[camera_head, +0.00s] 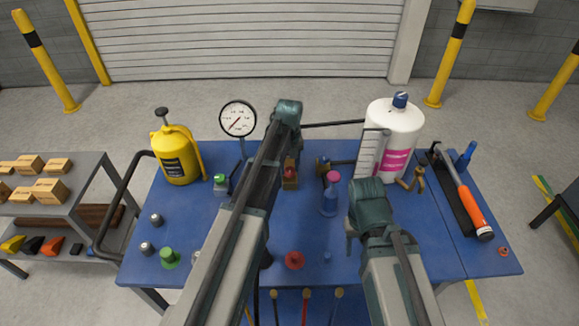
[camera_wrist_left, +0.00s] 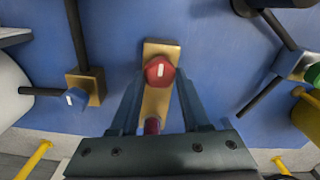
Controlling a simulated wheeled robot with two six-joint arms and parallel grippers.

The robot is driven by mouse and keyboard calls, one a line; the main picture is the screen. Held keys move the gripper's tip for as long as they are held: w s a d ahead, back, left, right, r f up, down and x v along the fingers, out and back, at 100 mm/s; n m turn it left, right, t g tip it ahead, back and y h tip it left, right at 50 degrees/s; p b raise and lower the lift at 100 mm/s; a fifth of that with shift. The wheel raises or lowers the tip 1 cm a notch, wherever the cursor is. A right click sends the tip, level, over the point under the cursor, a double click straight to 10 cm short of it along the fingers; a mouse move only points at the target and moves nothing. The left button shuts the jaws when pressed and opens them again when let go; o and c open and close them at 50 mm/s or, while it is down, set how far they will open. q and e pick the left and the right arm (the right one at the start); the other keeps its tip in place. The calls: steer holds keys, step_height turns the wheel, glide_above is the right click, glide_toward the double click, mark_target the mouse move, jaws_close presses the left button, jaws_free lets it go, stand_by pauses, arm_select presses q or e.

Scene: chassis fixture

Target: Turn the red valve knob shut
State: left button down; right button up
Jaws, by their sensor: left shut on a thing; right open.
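The red valve knob (camera_wrist_left: 160,70) is a faceted red cap with a white mark, on a long brass body (camera_wrist_left: 157,103). In the left wrist view the white mark runs nearly along the brass body. My left gripper (camera_wrist_left: 157,80) is shut on the red knob, one finger on each side. In the head view my left arm partly hides the knob; the brass body (camera_head: 290,183) shows beside it. My right gripper (camera_head: 350,238) is open and apart from the valve, above the blue table's right half.
A blue-marked brass valve (camera_wrist_left: 85,88) and a green-knobbed valve (camera_head: 220,182) flank the red one.

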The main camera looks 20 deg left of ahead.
arm_select(q)
steer(key=shift+m, duration=0.3)
steer(key=m, duration=0.8)
steer(key=shift+d, duration=0.15)
steer(key=m, duration=0.4)
steer(key=shift+m, duration=0.4)
steer(key=m, duration=0.4)
steer(key=shift+d, duration=0.1)
steer(key=shift+s+m, duration=0.1)
steer(key=shift+m, duration=0.3)
steer(key=shift+c, duration=1.9)
jaws_free()
